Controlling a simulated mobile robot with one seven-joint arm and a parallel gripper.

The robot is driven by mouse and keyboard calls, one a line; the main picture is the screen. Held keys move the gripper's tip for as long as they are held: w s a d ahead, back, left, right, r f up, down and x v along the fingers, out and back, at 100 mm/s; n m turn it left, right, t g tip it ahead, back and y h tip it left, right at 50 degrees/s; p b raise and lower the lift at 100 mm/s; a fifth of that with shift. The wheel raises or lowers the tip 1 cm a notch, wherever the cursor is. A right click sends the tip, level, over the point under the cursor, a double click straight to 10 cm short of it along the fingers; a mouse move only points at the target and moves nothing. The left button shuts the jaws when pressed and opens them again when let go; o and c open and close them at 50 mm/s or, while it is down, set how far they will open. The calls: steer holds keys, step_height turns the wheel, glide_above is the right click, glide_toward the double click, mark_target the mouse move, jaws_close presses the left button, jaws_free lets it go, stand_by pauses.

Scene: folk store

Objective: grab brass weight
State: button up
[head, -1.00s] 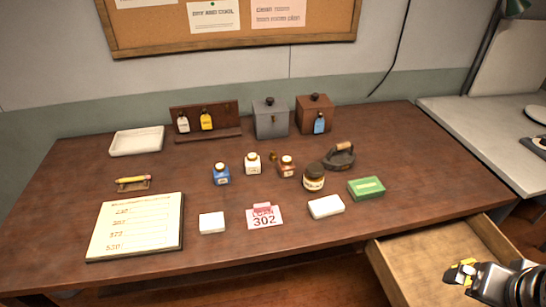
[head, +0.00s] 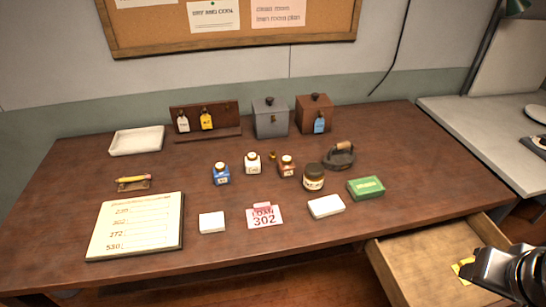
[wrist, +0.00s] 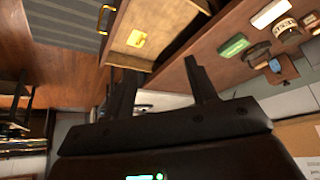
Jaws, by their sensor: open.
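A small brass weight (head: 272,156) stands on the brown desk (head: 120,217), between the white-labelled bottle and the red-brown bottle in the head view. I cannot make it out in the wrist view. My gripper (wrist: 160,82) is open and empty in the wrist view, its two dark fingers spread apart. In the head view my gripper (head: 478,268) is at the lower right, over the open drawer, well away from the brass weight.
The open drawer (head: 410,282) holds a flat yellow item (head: 463,268). A green box (head: 366,188) lies near the right edge.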

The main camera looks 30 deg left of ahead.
steer(key=w+a+r+n+y, duration=0.1)
steer(key=w+a+r, duration=0.1)
steer(key=w+a, duration=0.35)
steer(key=w+a+r+n, duration=0.1)
steer(key=w+a+r, duration=0.2)
steer(key=w, duration=0.5)
steer(key=w+a+f+n+g, duration=0.1)
steer(key=w+a+f, duration=0.1)
steer(key=w+a, duration=1.05)
steer(key=n+g+y, duration=0.1)
steer(key=n, duration=0.3)
glide_toward(273, 153)
steer(key=x, duration=1)
steer(key=shift+w+f, duration=0.1)
steer(key=shift+c, duration=0.3)
steer(key=c, duration=1.1)
